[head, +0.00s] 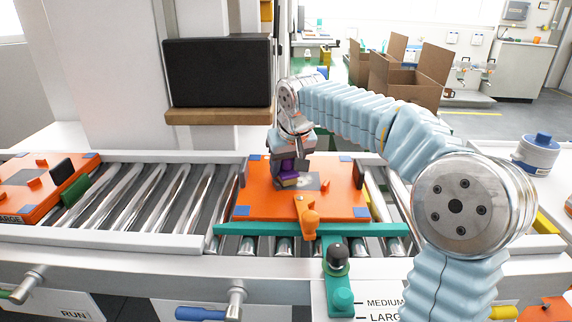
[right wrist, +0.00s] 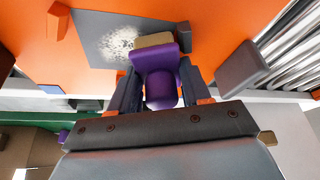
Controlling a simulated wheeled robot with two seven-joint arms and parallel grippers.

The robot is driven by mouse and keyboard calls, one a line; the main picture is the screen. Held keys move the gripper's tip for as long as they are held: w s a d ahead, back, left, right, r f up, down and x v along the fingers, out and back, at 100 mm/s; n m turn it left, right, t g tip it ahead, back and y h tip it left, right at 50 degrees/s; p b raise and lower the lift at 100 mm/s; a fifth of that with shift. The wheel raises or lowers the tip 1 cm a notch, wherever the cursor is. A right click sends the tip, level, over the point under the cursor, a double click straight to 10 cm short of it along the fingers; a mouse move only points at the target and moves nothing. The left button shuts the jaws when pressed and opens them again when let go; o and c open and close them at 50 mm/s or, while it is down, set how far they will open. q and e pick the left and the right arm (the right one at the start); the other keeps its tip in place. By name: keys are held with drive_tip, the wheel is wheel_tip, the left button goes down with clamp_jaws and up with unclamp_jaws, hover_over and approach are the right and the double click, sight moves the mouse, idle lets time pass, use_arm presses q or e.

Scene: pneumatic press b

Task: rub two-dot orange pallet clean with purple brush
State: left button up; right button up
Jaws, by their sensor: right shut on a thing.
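An orange pallet (head: 255,203) with blue corner pads lies on the roller conveyor in the middle of the head view. I cannot make out its dots. A grey patch on it carries pale, speckled dirt (right wrist: 120,42) in the right wrist view. My right gripper (head: 289,165) is over the pallet, shut on the purple brush (right wrist: 160,75). The brush's tan head (head: 286,184) is low at the patch, beside the dirt; I cannot tell whether it touches. The gripper hides part of the patch in the head view. My left gripper is not in view.
Another orange pallet (head: 38,188) lies at the left end of the rollers (head: 150,190). A green bar (head: 270,229) and an orange-knobbed clamp (head: 308,215) stand at the middle pallet's front edge. A dark screen (head: 218,72) on a wooden shelf rises behind.

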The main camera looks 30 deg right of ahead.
sight(306, 180)
drive_tip(key=shift+s+d, duration=0.5)
drive_tip(key=shift+d, duration=0.25)
drive_tip(key=shift+s+d, duration=0.45)
drive_tip(key=shift+d, duration=0.3)
drive_tip(key=shift+s+d+f, duration=0.1)
drive_tip(key=shift+s+d, duration=0.3)
drive_tip(key=shift+d, duration=0.25)
drive_tip(key=shift+s+d+f, duration=0.1)
drive_tip(key=shift+s+d, duration=0.3)
drive_tip(key=shift+d, duration=0.35)
drive_tip(key=shift+c, duration=0.4)
drive_tip(key=shift+s+d+r, duration=0.1)
drive_tip(key=shift+r, duration=0.1)
drive_tip(key=shift+f, duration=0.1)
drive_tip(key=shift+c, duration=0.4)
drive_tip(key=shift+w+a+p, duration=0.4)
drive_tip(key=shift+w+a, duration=0.2)
drive_tip(key=shift+a, duration=0.35)
drive_tip(key=shift+w+a+p, duration=0.15)
drive_tip(key=shift+w+a, duration=0.25)
drive_tip(key=shift+a, duration=0.3)
drive_tip(key=shift+w+a+p, duration=0.2)
drive_tip(key=shift+w+a, duration=0.25)
drive_tip(key=shift+a, duration=0.2)
drive_tip(key=shift+w+a+p, duration=0.15)
drive_tip(key=shift+w+a, duration=0.25)
drive_tip(key=shift+a, duration=0.3)
